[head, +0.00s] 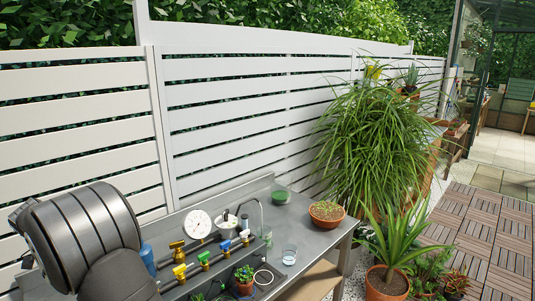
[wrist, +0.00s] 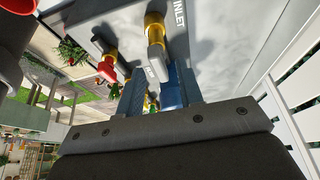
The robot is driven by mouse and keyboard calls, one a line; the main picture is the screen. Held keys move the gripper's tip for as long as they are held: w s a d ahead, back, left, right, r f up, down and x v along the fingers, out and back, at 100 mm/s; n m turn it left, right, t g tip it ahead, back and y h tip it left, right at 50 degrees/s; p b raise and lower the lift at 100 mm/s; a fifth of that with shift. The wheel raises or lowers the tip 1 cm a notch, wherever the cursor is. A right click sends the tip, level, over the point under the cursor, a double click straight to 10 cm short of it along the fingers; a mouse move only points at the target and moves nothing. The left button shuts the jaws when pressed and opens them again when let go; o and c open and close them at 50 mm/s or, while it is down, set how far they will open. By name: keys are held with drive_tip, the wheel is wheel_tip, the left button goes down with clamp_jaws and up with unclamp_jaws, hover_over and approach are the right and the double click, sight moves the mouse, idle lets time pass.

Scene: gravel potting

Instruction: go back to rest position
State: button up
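In the wrist view my gripper (wrist: 156,84) shows two blue-grey fingers standing apart. A gap is visible between them, and I see nothing held in it. A brass fitting (wrist: 155,32) on a grey surface marked "INLET" lies beyond the fingertips, and I cannot tell whether they touch it. In the head view large dark rounded parts of my arm fill the lower left. The gripper itself cannot be made out clearly there.
A grey metal bench (head: 322,241) carries brass valves with coloured handles (head: 204,257), a round white dial (head: 198,224), a glass (head: 289,255), a small potted plant (head: 244,279) and a terracotta bowl (head: 326,213). A white slatted fence (head: 225,95) stands behind. Large plants stand right.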

drive_tip(key=v, duration=1.6)
drive_tip(key=x, duration=1.6)
drive_tip(key=shift+w+d+f, duration=0.1)
drive_tip(key=shift+d+f, duration=0.05)
drive_tip(key=shift+f, duration=0.2)
drive_tip(key=shift+r+n+t+y, duration=0.2)
drive_tip(key=shift+n+t+y, duration=0.15)
drive_tip(key=shift+n, duration=0.75)
drive_tip(key=n+y, duration=0.1)
drive_tip(key=n, duration=0.2)
drive_tip(key=n+y, duration=0.1)
drive_tip(key=n, duration=0.2)
drive_tip(key=shift+d+t, duration=0.15)
drive_tip(key=shift+t, duration=0.2)
